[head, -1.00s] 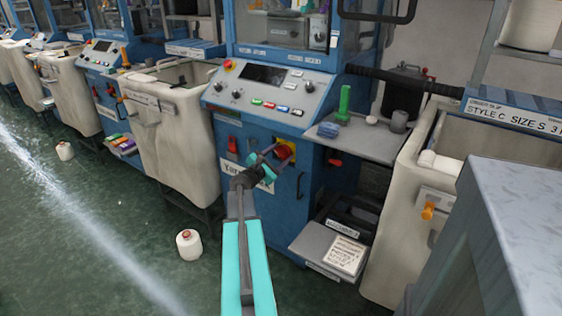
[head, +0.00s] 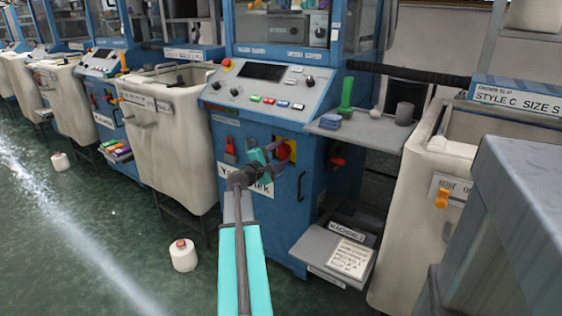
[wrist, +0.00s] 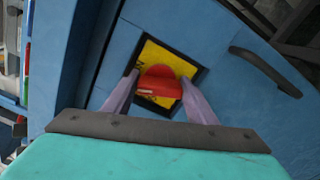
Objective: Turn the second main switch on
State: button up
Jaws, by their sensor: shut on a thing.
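The red main switch knob (head: 283,151) sits on a yellow plate (wrist: 184,68) on the blue front of the nearest machine (head: 318,192). In the wrist view the red knob (wrist: 159,88) stands between the two fingers of my gripper (wrist: 160,80). My gripper (head: 279,153) is shut on it, one finger on each side. In the head view the fingers partly cover the knob and plate. I cannot read the switch position markings.
A black door handle (wrist: 266,71) is right of the switch. Left are a red lever (head: 230,146) and a cream bin (head: 170,150). A shelf (head: 362,132) juts out at right.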

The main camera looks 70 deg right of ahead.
jog(key=m+b, duration=0.2)
jog(key=b, duration=0.1)
jog(key=shift+s+f+m, duration=0.15)
jog(key=shift+f+m, duration=0.15)
jog(key=shift+r+m+b, duration=0.1)
jog(key=shift+m+b, duration=0.6)
jog(key=shift+b, duration=0.4)
jog(key=shift+r, duration=0.1)
jog(key=o, duration=0.8)
jog(key=shift+w+a, duration=0.2)
jog(key=shift+a, duration=0.25)
jog(key=shift+p+v, duration=1.25)
jog(key=shift+v, duration=5.15)
